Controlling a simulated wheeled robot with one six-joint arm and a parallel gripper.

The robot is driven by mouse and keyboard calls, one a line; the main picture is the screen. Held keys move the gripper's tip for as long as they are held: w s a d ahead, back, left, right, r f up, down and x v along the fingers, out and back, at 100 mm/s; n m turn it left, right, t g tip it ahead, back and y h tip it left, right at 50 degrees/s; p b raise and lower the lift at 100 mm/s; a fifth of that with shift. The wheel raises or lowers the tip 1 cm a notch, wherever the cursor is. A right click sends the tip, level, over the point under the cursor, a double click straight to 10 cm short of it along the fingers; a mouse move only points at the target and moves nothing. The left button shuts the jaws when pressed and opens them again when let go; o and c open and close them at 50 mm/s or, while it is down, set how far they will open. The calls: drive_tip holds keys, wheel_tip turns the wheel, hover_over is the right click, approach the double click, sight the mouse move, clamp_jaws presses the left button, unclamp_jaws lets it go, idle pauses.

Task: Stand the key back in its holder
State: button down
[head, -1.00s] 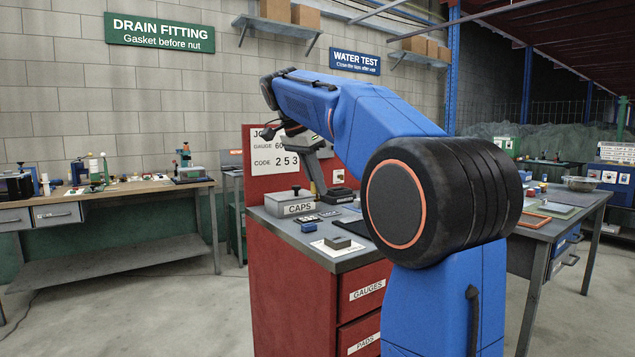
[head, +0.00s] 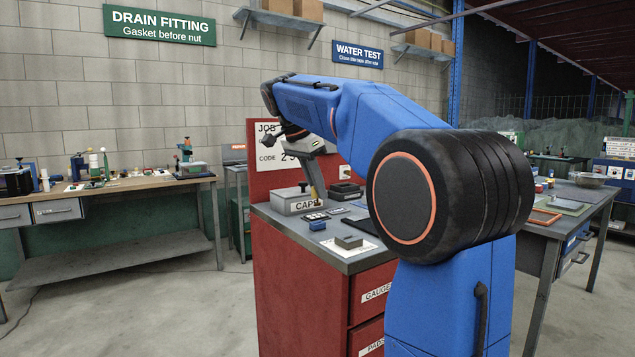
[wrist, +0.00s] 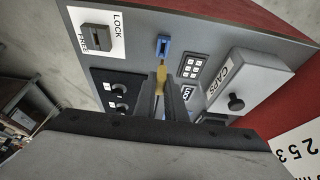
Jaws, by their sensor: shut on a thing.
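My gripper (head: 316,190) is shut on a brass-yellow key and is above the grey top of the red cabinet. In the wrist view the key (wrist: 161,78) sticks out past the two dark fingertips (wrist: 163,94), and its held end is hidden between them. A small blue block, which looks like the holder (wrist: 163,44), lies just beyond the key's tip in the wrist view. In the head view this blue holder (head: 317,225) stands on the cabinet top, nearer the front than the gripper. Whether key and holder touch cannot be told.
The CAPS box (wrist: 242,88) stands beside the gripper. A small keypad (wrist: 192,66) lies close to the holder. A LOCK/FREE switch (wrist: 97,38) on a white plate and a black panel with knobs (wrist: 102,82) lie on the other side. A red board (head: 262,180) rises behind.

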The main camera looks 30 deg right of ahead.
sight(317, 198)
drive_tip(key=shift+f, duration=1.75)
drive_tip(key=shift+f, duration=1.25)
idle(0.3)
drive_tip(key=c, duration=1.7)
unclamp_jaws()
drive_tip(key=shift+c, duration=0.2)
drive_tip(key=v, duration=1.7)
drive_tip(key=shift+r, duration=0.2)
drive_tip(key=s+a+f+n+t+y, duration=0.1)
drive_tip(key=s+a+f+n, duration=0.2)
drive_tip(key=s+f+n, duration=0.3)
drive_tip(key=s+a+f+n+t+y, duration=0.2)
drive_tip(key=s+f+n, duration=0.3)
drive_tip(key=s+f, duration=0.9)
drive_tip(key=s+a+f+n+t+y, duration=0.1)
drive_tip(key=s+a+f+n, duration=0.3)
drive_tip(key=s+f, duration=0.6)
wheel_tip(317, 198, down, 11)
drive_tip(key=n, duration=0.2)
drive_tip(key=shift+r+n+t+y, duration=0.2)
drive_tip(key=shift+n+t+y, duration=0.1)
